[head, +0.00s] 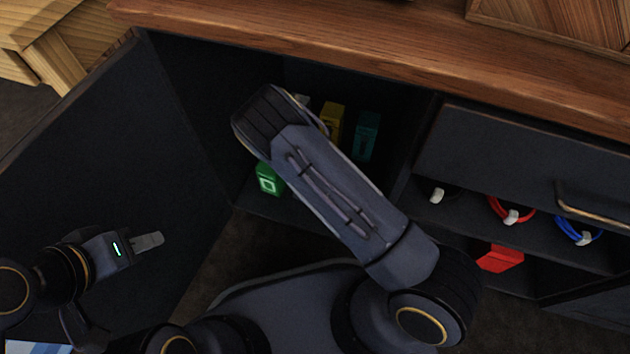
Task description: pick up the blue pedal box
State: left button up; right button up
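Small boxes stand inside the open cabinet in the head view: a teal box (367,135), a yellow box (332,120) and a green box (267,179). The teal one is the nearest to blue that I see; no plainly blue box shows. My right arm crosses in front of the cabinet opening and hides part of the inside. Its gripper is hidden from view, so its place relative to the boxes does not show. My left gripper (156,240) is at the lower left, in front of the open door and apart from the boxes. Its finger gap cannot be made out.
The dark cabinet door (100,160) stands open on the left. A wooden countertop (400,52) overhangs the cabinet. To the right are a drawer with a handle (592,212), a shelf with red (511,211) and blue (577,231) coiled items, and a red box (500,258).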

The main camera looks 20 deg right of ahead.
jog(key=shift+f, duration=0.3)
jog(key=c, duration=1.4)
